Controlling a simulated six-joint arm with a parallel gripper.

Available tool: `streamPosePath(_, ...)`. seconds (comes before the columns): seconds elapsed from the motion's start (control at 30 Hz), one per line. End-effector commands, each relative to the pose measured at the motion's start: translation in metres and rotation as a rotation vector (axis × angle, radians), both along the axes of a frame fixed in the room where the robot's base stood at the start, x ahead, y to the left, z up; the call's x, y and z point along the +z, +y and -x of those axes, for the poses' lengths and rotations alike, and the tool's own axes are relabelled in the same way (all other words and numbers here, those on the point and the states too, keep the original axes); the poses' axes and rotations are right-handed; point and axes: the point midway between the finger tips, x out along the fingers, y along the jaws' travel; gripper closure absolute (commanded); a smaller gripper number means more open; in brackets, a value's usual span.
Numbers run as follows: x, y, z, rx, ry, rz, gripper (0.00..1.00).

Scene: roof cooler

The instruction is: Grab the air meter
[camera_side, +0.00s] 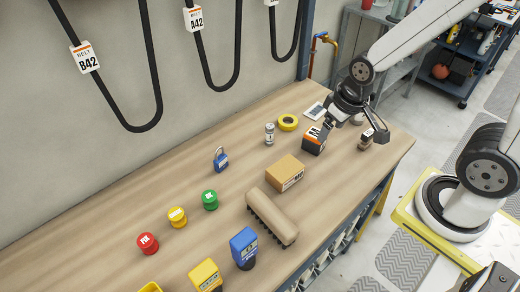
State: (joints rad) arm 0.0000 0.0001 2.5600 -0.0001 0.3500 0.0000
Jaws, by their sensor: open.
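No label that reads "air meter" is legible. Two upright meter-like devices stand at the front of the bench: a blue one (243,246) with a pale face and dark base, and a yellow one (206,275), partly cut off by the bottom edge. I cannot tell which is the air meter. My gripper (354,131) is open over the far right end of the bench, well away from both. An orange and black box marked M (314,139) is close to its left finger. A small dark brown item (366,142) is by its right finger; contact is unclear.
Belts hang behind.

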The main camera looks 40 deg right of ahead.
Motion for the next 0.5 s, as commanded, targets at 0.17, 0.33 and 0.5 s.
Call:
streamPosePath(0.17,-0.001,0.002,0.001,-0.009,0.010,-0.007,0.15)
streamPosePath(0.33,-0.010,0.010,0.009,-0.058,0.070,-0.047,0.15)
streamPosePath(0.5,-0.024,0.028,0.025,-0.161,0.192,-0.130,0.15)
